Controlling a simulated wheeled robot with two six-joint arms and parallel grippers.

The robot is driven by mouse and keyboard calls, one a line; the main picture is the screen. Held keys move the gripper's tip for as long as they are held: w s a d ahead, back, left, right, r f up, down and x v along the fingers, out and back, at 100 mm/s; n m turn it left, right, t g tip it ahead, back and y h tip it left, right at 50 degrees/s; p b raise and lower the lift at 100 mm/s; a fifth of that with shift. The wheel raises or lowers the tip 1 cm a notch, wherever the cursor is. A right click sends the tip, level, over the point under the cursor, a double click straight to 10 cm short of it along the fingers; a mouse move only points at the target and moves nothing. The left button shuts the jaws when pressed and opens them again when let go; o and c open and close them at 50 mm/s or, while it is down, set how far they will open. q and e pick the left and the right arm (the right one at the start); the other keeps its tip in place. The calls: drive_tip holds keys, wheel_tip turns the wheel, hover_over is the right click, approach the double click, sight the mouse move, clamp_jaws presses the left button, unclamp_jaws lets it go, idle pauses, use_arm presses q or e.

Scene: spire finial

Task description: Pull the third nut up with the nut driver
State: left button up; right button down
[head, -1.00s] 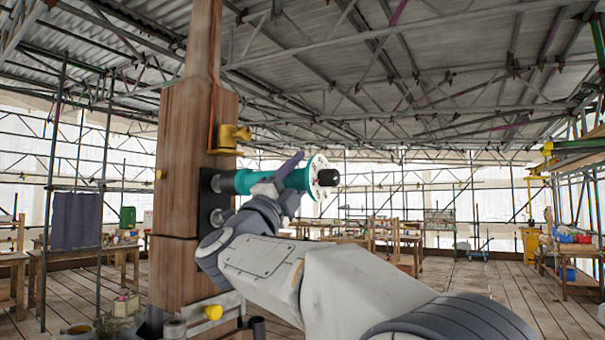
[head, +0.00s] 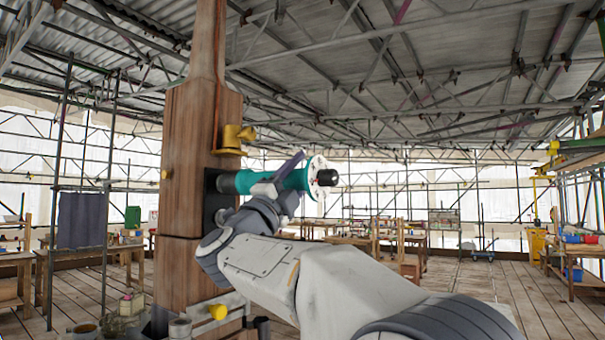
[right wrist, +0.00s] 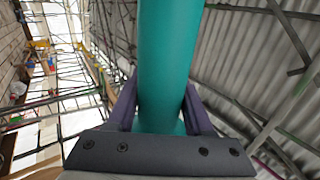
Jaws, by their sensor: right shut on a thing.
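The nut driver (head: 294,178) has a teal body, a white disc at its right end with a black knob, and a dark socket at its left end. My right gripper (head: 285,180) is shut around the teal body, which also fills the middle of the right wrist view (right wrist: 170,65). The driver lies roughly level, its socket against or very near the dark plate (head: 211,195) on the wooden spire post (head: 185,135). The nut under the socket is hidden, and my arm covers the lower part of the plate. My left gripper is not in view.
A yellow brass fitting (head: 232,139) sticks out of the post just above the driver. A yellow knob (head: 217,312) is low on the post. Workbenches (head: 400,238) and scaffolding stand farther back. The space right of the driver is open.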

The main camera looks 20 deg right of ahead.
drive_tip(key=shift+w+a+r, duration=0.15)
drive_tip(key=shift+w+a, duration=0.5)
drive_tip(key=shift+w, duration=0.15)
idle(1.3)
drive_tip(key=shift+w+a+p, duration=0.3)
drive_tip(key=shift+w+p, duration=0.05)
idle(1.1)
drive_tip(key=shift+w+a, duration=0.15)
idle(1.1)
